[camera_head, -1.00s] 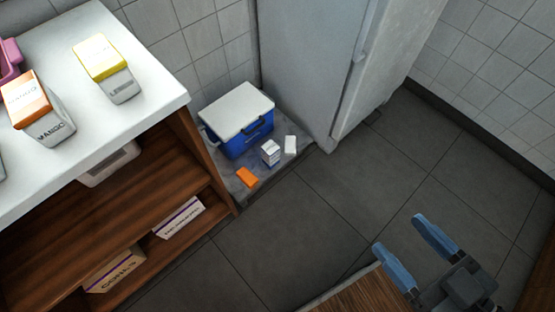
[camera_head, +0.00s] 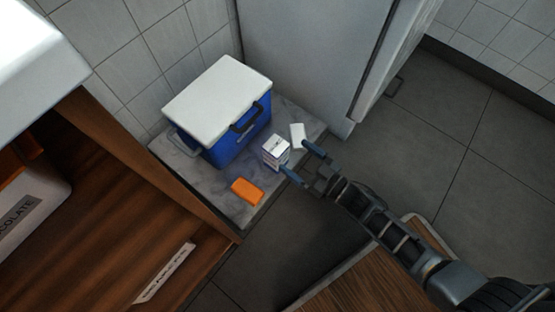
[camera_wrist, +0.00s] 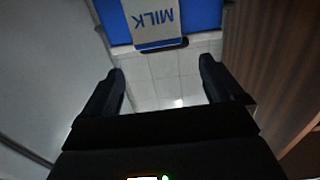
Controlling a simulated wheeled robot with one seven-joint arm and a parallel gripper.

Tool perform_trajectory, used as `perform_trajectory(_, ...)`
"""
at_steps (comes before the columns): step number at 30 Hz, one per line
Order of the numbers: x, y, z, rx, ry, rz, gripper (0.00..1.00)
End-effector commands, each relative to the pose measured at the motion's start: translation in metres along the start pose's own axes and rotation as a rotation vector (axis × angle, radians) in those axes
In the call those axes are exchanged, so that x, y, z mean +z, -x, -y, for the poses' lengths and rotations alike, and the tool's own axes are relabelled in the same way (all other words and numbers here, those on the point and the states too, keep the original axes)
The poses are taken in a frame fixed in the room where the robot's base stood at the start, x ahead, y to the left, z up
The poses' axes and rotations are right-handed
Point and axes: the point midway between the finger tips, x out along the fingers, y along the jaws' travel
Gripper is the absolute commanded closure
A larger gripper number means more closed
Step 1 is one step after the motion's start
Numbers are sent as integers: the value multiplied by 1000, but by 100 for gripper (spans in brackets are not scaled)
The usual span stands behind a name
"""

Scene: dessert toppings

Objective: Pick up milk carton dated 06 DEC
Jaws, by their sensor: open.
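A small white milk carton (camera_head: 276,151) with dark markings stands on the marble slab in front of the blue cooler. In the wrist view a white carton (camera_wrist: 153,22) lettered MILK in blue shows upside down at the top, ahead of the fingers. No date on it can be read. My gripper (camera_head: 301,162) is open and empty, just to the right of and near the carton in the head view, with its fingertips toward it. In the wrist view my gripper's two dark fingers (camera_wrist: 163,82) are wide apart with nothing between them.
The blue cooler (camera_head: 227,129) with a white lid stands behind the carton. An orange block (camera_head: 247,191) and a white item (camera_head: 297,136) lie on the marble slab (camera_head: 177,158). A wooden shelf unit (camera_head: 125,190) is at left, a fridge (camera_head: 310,50) behind right.

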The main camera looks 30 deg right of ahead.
Motion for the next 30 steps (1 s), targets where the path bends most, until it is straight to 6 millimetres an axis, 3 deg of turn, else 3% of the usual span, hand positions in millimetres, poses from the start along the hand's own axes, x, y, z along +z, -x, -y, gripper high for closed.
perform_trajectory(14, 12, -41, 1, -7, -10, -4, 6)
perform_trajectory(22, 20, -78, 0, -7, -10, -5, 6)
perform_trajectory(30, 18, -84, 0, -7, -9, -3, 6)
